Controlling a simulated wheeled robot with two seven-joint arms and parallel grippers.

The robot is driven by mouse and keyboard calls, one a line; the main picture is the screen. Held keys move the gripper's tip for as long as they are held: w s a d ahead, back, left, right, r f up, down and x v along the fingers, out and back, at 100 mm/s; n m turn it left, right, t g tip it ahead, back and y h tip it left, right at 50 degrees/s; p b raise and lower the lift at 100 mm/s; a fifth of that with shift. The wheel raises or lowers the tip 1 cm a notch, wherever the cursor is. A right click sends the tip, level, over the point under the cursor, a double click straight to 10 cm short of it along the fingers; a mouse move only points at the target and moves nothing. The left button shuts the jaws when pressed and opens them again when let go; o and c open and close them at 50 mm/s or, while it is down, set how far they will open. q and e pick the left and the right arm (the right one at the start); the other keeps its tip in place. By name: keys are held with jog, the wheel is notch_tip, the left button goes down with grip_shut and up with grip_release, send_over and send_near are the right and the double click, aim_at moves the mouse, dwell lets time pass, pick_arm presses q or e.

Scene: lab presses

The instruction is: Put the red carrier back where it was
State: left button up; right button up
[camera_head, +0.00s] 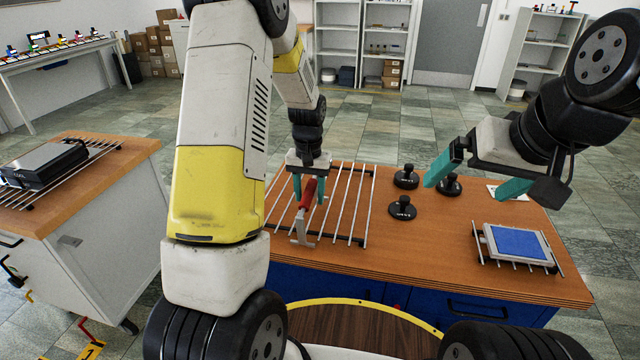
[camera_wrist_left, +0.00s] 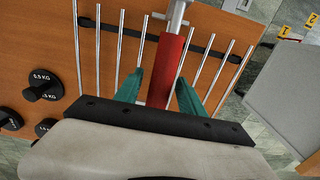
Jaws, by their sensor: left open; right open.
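The red carrier (camera_head: 308,194) has a red grip and a grey metal end, and sits at the metal rack (camera_head: 347,205) on the wooden bench. It also shows in the left wrist view (camera_wrist_left: 168,68), lying along the rack bars. My left gripper (camera_head: 309,197) is open, with one teal finger on each side of the red grip; in the left wrist view the fingers (camera_wrist_left: 159,92) stand apart from it. Whether the carrier rests fully on the bars is hard to tell. My right gripper (camera_head: 478,178) is open and empty above the bench's right part.
Several black weights (camera_head: 403,208) stand right of the rack. A small rack with a blue pad (camera_head: 518,242) is at the bench's right. A white card (camera_head: 507,192) lies behind it. On the left, another bench (camera_head: 100,150) holds a dark press (camera_head: 42,165) on a rack.

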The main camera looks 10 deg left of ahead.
pick_arm(q)
notch_tip(320, 180, up, 11)
jog(key=shift+s+r, duration=0.1)
jog(key=shift+r, duration=0.1)
jog(key=s+r+t+h, duration=0.1)
jog(key=s+r+t, duration=0.2)
jog(key=s+r, duration=0.8)
jog(key=s+d+r+t+h, duration=0.1)
jog(key=s+d+r+t, duration=0.1)
jog(key=s, duration=1.1)
jog(key=shift+r+t, duration=0.15)
jog(key=shift+t, duration=0.45)
jog(key=shift+d, duration=0.1)
